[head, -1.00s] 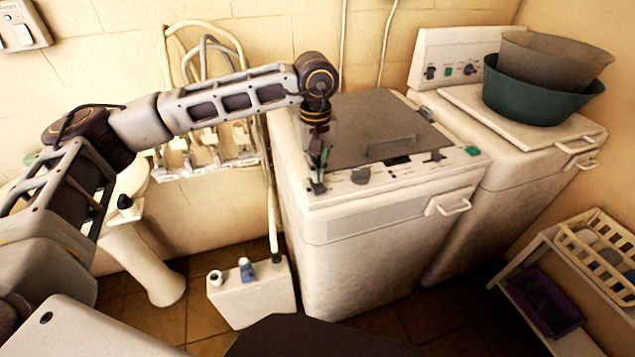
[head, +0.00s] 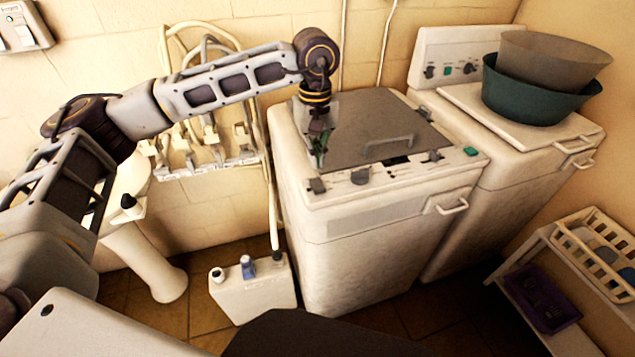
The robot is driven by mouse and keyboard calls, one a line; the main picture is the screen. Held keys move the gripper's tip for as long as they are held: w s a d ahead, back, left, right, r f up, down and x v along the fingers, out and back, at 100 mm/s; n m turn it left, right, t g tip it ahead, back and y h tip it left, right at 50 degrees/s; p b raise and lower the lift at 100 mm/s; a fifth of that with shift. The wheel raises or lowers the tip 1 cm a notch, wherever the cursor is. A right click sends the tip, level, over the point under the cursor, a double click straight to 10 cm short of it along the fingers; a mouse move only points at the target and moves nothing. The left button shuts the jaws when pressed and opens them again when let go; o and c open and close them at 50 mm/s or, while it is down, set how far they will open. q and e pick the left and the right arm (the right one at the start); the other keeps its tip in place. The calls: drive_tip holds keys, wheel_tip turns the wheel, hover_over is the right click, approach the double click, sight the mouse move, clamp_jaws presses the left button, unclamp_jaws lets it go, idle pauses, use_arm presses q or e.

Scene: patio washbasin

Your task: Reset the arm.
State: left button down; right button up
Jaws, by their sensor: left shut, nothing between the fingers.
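My left arm comes in from the left, bends at its wrist and points down. My left gripper (head: 319,158) is shut and empty above the left front part of the near washing machine (head: 385,245), close to its control panel. I cannot tell whether its tips touch the machine's top. My right gripper does not show.
The machine has a grey lid (head: 385,125) with a handle. A second machine (head: 510,165) behind it carries nested basins (head: 540,100). A white canister (head: 255,290) stands on the floor. A basin pedestal (head: 145,262) is at left, a rack (head: 560,265) at right.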

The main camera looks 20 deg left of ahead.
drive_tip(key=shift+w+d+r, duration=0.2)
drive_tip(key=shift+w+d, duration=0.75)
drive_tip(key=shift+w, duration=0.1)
